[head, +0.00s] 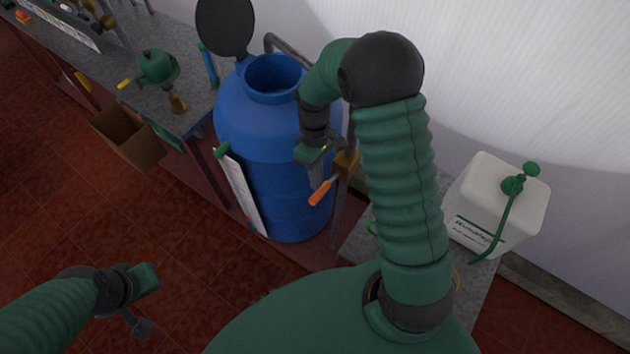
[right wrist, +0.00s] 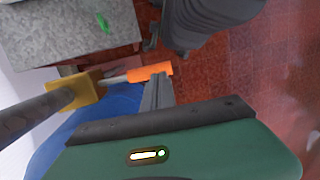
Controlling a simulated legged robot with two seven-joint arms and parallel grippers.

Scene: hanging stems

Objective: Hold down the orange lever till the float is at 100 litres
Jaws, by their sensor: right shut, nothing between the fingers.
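The orange lever (head: 320,192) sticks out from a brass-coloured valve (head: 346,165) beside the blue tank (head: 275,150). It also shows in the right wrist view (right wrist: 150,71), with the valve body (right wrist: 87,90) to its left. My right gripper (head: 316,180) is shut and empty, fingertips right at the lever; whether they touch it I cannot tell. In the wrist view the closed fingers (right wrist: 157,92) end at the lever. A white gauge board (head: 243,190) stands against the tank's front; its marks and the float cannot be read. My left gripper (head: 140,318) hangs low at the left, away from everything.
The tank is open on top, its black lid (head: 225,25) raised. A grey bench (head: 190,95) with a green hand-cranked device (head: 158,67) stands left, a cardboard box (head: 128,138) below it. A white canister (head: 500,200) stands right. The red tiled floor at left is clear.

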